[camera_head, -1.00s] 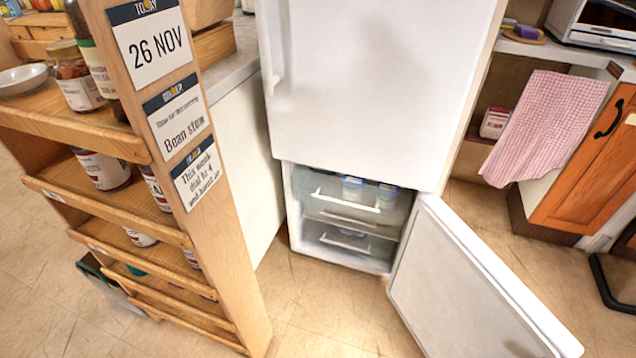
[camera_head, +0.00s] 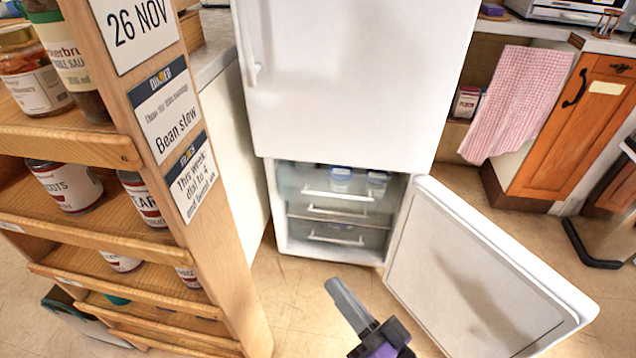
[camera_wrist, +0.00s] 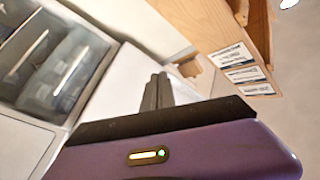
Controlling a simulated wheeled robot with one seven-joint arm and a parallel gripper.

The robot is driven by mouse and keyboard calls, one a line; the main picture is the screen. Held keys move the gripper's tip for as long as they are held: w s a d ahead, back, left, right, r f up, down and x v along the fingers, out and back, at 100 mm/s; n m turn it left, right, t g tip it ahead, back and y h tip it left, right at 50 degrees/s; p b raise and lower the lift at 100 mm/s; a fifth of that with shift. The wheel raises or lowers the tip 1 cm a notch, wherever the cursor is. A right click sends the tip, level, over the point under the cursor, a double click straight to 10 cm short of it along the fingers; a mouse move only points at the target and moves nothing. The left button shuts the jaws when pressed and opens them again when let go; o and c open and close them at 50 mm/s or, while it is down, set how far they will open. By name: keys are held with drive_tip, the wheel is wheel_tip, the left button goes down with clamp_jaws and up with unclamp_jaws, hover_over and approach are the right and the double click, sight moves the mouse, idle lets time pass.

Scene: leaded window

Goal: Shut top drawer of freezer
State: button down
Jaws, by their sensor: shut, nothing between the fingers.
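The white fridge-freezer (camera_head: 355,80) stands ahead with its lower freezer door (camera_head: 480,275) swung open to the right. Inside, the top drawer (camera_head: 337,194) has a pale handle and holds blue-lidded tubs (camera_head: 341,175). Lower drawers (camera_head: 336,236) with pale handles sit beneath it. Whether the top drawer stands out from the others is hard to tell. My gripper (camera_head: 333,285) is shut and empty, low in front of the freezer, apart from the drawers and left of the open door. In the wrist view my gripper's fingers (camera_wrist: 157,90) are together, with freezer drawers (camera_wrist: 60,65) at the left.
A wooden shelf rack (camera_head: 180,200) with jars and signs stands close at the left. The open freezer door bounds the right side. An orange cupboard (camera_head: 575,125) with a pink checked towel (camera_head: 515,100) is at the back right. Bare floor (camera_head: 300,300) lies before the freezer.

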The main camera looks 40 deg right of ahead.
drive_tip(key=w+d+f+m+t+h+b, duration=0.15)
drive_tip(key=w+d+m+h, duration=0.3)
drive_tip(key=w+m, duration=0.55)
drive_tip(key=m+g+h+b, duration=0.4)
drive_tip(key=m+g+h, duration=0.5)
drive_tip(key=m, duration=1.9)
approach(324, 173)
drive_tip(key=shift+g+y, duration=0.55)
drive_tip(key=shift+g, duration=0.1)
drive_tip(key=w+d+b, duration=0.1)
drive_tip(key=d+b, duration=0.1)
drive_tip(key=w+d+r+b, duration=0.1)
drive_tip(key=w+d+b, duration=0.1)
drive_tip(key=shift+w+r, duration=0.15)
drive_tip(key=shift+r, duration=0.05)
drive_tip(key=shift+x, duration=0.8)
drive_tip(key=shift+r, duration=0.15)
